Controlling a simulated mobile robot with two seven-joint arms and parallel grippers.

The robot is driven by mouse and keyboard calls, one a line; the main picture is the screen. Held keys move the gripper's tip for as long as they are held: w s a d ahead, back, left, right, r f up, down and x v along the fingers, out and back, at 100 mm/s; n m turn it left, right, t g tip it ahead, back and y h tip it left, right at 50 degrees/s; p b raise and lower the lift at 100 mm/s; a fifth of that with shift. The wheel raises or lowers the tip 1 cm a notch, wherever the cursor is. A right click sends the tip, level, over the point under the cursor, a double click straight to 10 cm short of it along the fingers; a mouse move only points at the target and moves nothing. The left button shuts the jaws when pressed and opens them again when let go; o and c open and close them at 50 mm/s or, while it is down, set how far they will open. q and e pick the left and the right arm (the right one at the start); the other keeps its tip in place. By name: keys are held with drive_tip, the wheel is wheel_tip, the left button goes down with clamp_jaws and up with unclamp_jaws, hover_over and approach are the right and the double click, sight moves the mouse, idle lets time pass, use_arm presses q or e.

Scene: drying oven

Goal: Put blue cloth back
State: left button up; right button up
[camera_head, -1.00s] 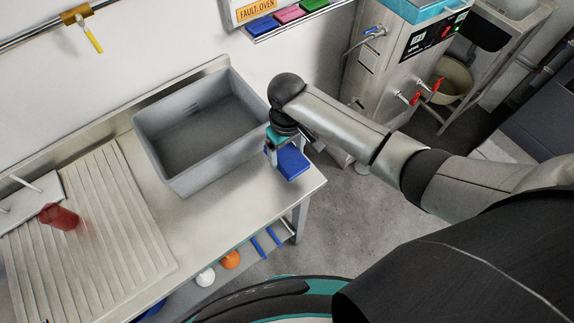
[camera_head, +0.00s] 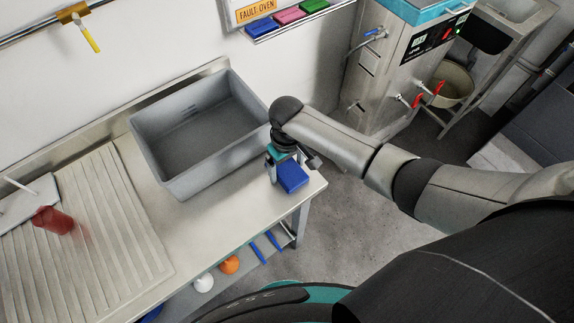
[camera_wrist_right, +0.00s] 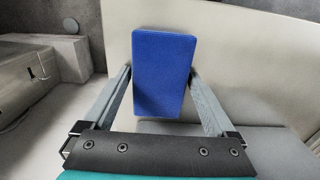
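The blue cloth (camera_head: 293,177) is a flat rectangular block at the right front end of the steel table. My right gripper (camera_head: 287,171) is around it, with one finger at each side edge. In the right wrist view the cloth (camera_wrist_right: 164,80) sits between the two grey fingertips, which appear to touch its sides. I cannot tell whether its underside touches the table. My left gripper is not in view.
A grey basin (camera_head: 178,188) stands just left of my right gripper on the table (camera_head: 237,212). A wall ledge (camera_head: 290,28) holds blue, pink and green blocks. The oven unit (camera_head: 388,70) stands at back right.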

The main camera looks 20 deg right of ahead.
sight(287, 168)
drive_tip(key=shift+o, duration=0.4)
drive_tip(key=shift+r, duration=0.15)
drive_tip(key=shift+r, duration=0.35)
wheel_tip(287, 168, up, 12)
drive_tip(key=p, duration=0.3)
drive_tip(key=shift+f, duration=0.25)
